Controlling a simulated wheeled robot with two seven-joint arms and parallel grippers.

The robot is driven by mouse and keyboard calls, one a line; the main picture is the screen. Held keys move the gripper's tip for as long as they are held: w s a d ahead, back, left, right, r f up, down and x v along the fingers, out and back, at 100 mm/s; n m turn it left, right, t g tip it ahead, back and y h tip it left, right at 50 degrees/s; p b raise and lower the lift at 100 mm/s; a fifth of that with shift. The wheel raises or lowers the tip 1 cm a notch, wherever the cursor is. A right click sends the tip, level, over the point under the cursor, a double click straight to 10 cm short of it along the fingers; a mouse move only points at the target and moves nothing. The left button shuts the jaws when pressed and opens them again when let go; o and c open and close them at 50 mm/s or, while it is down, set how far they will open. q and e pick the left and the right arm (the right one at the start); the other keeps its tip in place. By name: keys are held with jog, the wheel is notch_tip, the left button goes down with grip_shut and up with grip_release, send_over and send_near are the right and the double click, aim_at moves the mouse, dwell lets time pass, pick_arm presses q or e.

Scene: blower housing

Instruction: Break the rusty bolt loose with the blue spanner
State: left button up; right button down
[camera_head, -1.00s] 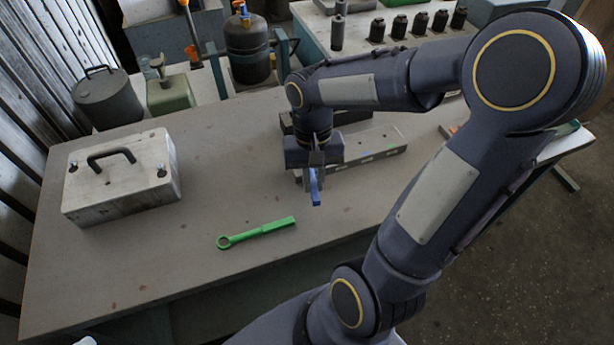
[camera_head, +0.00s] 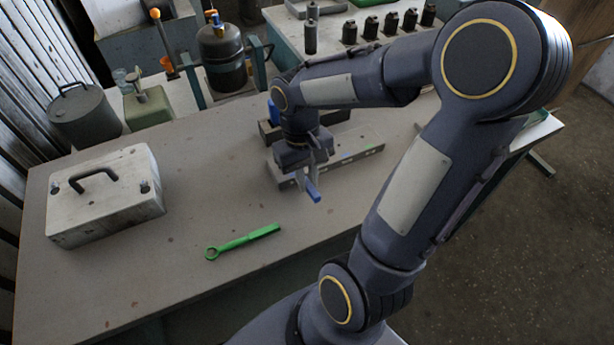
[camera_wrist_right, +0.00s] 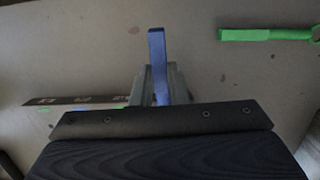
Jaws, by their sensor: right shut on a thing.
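My right gripper (camera_head: 308,178) is shut on the blue spanner (camera_head: 313,195), over the front of a long grey bar on the table. The spanner's free end sticks out past the fingers toward the lower right. In the right wrist view the blue spanner (camera_wrist_right: 157,55) stands out between the grey fingers (camera_wrist_right: 160,88). Its other end is hidden by the gripper. The rusty bolt cannot be made out. My left gripper is not in view.
A green ring spanner (camera_head: 242,243) lies on the table (camera_head: 190,290) in front. A pale box with a handle (camera_head: 105,195) stands at the left. The grey bar (camera_head: 355,152) lies beside my gripper. A blue patch (camera_head: 274,111) shows behind my wrist, unclear.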

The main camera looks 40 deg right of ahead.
jog(key=shift+r+p, duration=3)
jog(key=shift+r, duration=0.5)
jog(key=shift+f, duration=0.1)
jog(key=shift+f, duration=0.1)
